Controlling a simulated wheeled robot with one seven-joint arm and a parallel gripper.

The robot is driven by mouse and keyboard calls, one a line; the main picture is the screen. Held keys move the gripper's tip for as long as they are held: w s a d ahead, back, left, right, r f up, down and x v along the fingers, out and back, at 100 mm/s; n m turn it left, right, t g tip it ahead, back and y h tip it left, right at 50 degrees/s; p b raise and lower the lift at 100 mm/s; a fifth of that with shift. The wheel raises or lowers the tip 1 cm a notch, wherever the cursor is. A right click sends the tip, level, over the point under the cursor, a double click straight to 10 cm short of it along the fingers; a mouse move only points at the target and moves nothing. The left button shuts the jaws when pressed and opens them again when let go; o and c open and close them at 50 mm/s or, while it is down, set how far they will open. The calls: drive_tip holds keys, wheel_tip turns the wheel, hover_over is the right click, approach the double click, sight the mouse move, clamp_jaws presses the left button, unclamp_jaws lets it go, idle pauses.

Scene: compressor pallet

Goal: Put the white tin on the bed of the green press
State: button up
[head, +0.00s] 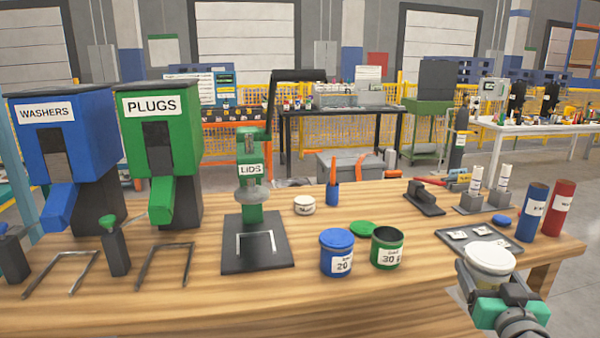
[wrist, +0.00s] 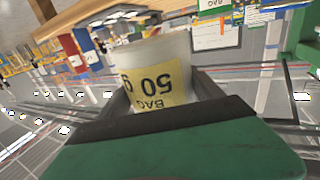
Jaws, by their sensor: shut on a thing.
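The white tin (head: 490,256) is in my gripper (head: 497,285) at the right front of the bench, in the air near the bench's edge. In the wrist view the white tin (wrist: 157,75) fills the space between the jaws, with a yellow label reading 50. My gripper (wrist: 160,105) is shut on it. The green press (head: 250,165), labelled LIDS, stands left of the bench's middle, well left of my gripper. Its dark bed (head: 240,262) carries a pale U-shaped guide (head: 257,236), open to the front, under the round press head. The bed looks empty.
A blue tin (head: 337,255) and an open green tin (head: 387,248) stand between the press and my gripper. A small white pot (head: 304,205) is right of the press. A dark tray (head: 470,237) and blue (head: 532,212) and red (head: 560,208) cylinders are near my gripper.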

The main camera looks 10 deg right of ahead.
drive_tip(key=w+a+f+n+y, duration=0.2)
drive_tip(key=w+a+y, duration=0.15)
drive_tip(key=a, duration=0.65)
drive_tip(key=w+a+f+n+y, duration=0.1)
drive_tip(key=w+a+n+y, duration=0.25)
drive_tip(key=a, duration=0.65)
drive_tip(key=w+a+f+n+y, duration=0.2)
drive_tip(key=a+y, duration=0.2)
drive_tip(key=a, duration=0.5)
drive_tip(key=w+r+p, duration=0.3)
drive_tip(key=r+p, duration=0.5)
drive_tip(key=p, duration=1.2)
drive_tip(key=shift+a+r, duration=0.15)
drive_tip(key=shift+a, duration=0.1)
drive_tip(key=shift+w+f, duration=0.1)
drive_tip(key=shift+f, duration=0.25)
